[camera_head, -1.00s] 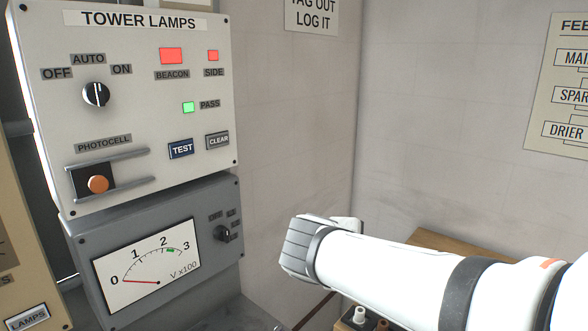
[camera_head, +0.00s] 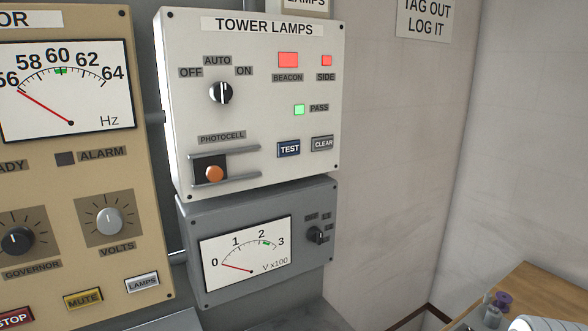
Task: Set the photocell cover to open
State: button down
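The photocell cover (camera_head: 212,171) is a small dark plate with a round orange knob (camera_head: 214,174). It sits at the left end of two grey horizontal rails (camera_head: 240,179) under the PHOTOCELL label (camera_head: 221,137). The rails run on to the right of it, with bare panel between them. The cover is on the lower left of the white TOWER LAMPS panel (camera_head: 270,108). My gripper is not in view. Only a sliver of my white arm shows at the bottom right corner, well away from the panel.
A selector knob (camera_head: 221,92) is above the cover; TEST (camera_head: 289,149) and CLEAR (camera_head: 322,144) buttons are to the right. A grey meter box (camera_head: 318,262) is below. A tan panel (camera_head: 150,200) stands at left. A wooden surface (camera_head: 535,285) is at lower right.

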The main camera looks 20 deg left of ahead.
aim_at(212, 168)
jog(key=u, duration=1.85)
jog(key=k, duration=0.45)
jog(key=z, duration=0.15)
jog(key=i, duration=0.5)
jog(key=z, duration=0.05)
